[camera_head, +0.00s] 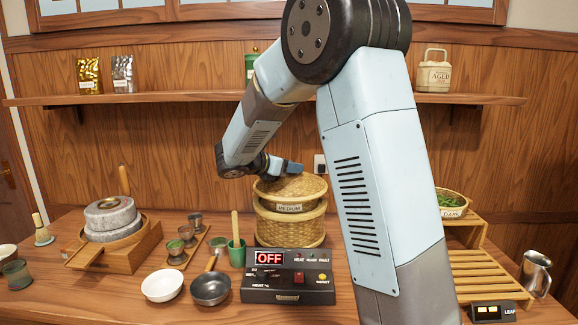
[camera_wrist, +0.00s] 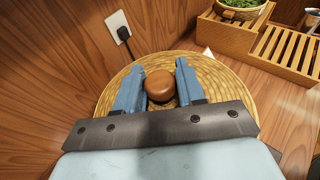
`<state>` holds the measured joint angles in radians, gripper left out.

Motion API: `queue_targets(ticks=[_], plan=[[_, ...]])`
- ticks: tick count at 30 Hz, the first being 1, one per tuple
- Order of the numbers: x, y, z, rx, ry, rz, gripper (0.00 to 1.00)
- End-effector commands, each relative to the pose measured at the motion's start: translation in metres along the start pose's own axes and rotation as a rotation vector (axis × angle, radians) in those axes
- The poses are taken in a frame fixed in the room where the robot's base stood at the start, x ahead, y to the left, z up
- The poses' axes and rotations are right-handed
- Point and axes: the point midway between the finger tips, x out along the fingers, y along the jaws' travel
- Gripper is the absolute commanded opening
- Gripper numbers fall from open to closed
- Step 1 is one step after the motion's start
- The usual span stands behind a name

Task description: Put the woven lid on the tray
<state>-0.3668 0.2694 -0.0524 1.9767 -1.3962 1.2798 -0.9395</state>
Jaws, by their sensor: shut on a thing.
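The round woven lid (camera_wrist: 215,82) fills the middle of the wrist view, with a brown knob (camera_wrist: 160,85) at its centre. My gripper (camera_wrist: 161,84) is shut on that knob, one blue finger on each side. In the head view the lid (camera_head: 300,186) is at the top of a woven steamer stack. The woven tray (camera_head: 290,230) under it stands on the counter; a MEDIUM label (camera_head: 290,208) shows near the top of the stack. My gripper (camera_head: 290,168) is over the lid there, its fingertips hardly visible. I cannot tell whether the lid touches the tray all round.
A control box (camera_head: 290,275) reading OFF stands in front of the stack. A green cup (camera_head: 237,252) with a wooden handle is close on its left. A slatted wooden rack (camera_head: 485,275) and a DARK basket (camera_head: 452,205) are at the right. A wall socket (camera_wrist: 119,25) is behind.

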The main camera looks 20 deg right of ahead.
Motion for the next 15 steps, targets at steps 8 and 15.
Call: queue_targets(ticks=[8, 15], plan=[[-0.0002, 0.0002, -0.0006, -0.001, 0.0, 0.001, 0.54], [-0.0004, 0.0003, -0.0006, -0.001, 0.0, 0.001, 0.64]])
